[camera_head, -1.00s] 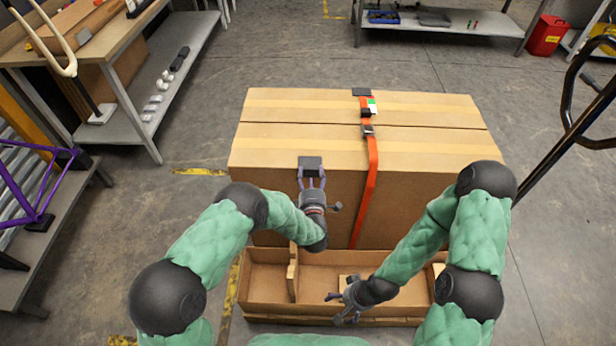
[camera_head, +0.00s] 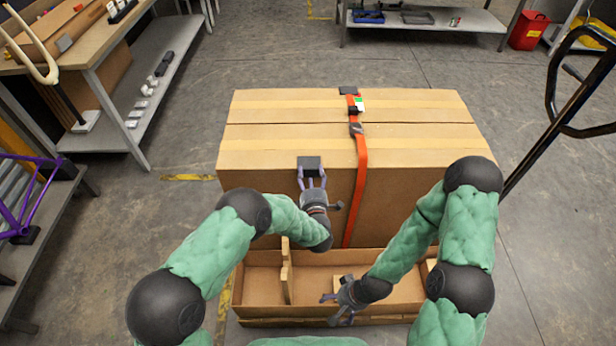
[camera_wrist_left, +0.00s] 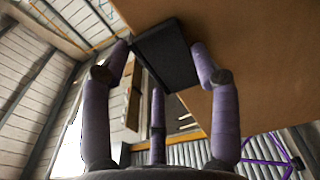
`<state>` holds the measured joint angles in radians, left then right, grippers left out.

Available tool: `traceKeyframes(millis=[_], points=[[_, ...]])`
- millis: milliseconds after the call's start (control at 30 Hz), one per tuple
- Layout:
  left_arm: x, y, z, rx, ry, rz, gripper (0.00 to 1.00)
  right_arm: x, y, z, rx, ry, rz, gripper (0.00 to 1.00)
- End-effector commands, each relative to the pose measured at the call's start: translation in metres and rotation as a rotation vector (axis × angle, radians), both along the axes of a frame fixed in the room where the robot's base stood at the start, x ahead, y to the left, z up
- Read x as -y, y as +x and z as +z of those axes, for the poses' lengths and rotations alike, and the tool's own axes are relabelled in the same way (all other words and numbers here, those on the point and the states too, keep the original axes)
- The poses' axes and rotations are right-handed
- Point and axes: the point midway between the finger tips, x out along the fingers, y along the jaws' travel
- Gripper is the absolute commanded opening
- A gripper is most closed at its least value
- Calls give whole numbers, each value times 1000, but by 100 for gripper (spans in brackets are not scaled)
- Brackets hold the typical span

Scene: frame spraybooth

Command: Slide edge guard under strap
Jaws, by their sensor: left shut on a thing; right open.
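A black edge guard (camera_head: 309,163) sits at the top front edge of the large cardboard box (camera_head: 270,195), left of the orange strap (camera_head: 361,185), with a gap between them. My left gripper (camera_head: 312,180) is shut on this guard from the front; the left wrist view shows the dark guard (camera_wrist_left: 168,55) between its purple fingers, against the carton. The strap runs over the top and down the front face. Another dark guard (camera_head: 348,91) lies at the far top edge under the strap. My right gripper (camera_head: 334,305) is open and empty, low in front.
An open cardboard tray (camera_head: 262,300) with a divider and a small block lies below the box front, under my right gripper. A workbench (camera_head: 95,50) stands at the left, a shelf (camera_head: 420,20) at the back. A black-handled cart frame (camera_head: 540,130) stands at the right.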

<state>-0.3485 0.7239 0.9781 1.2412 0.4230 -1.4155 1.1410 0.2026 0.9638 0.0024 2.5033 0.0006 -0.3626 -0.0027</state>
Motion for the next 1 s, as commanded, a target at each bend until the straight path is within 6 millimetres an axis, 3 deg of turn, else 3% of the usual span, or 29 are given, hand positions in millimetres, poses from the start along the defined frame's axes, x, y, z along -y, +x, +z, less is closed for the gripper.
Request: traceKeyframes(millis=[1000], points=[[34,0,-1,-1,0,-1,42,0,0,-14,0,0,0,89]])
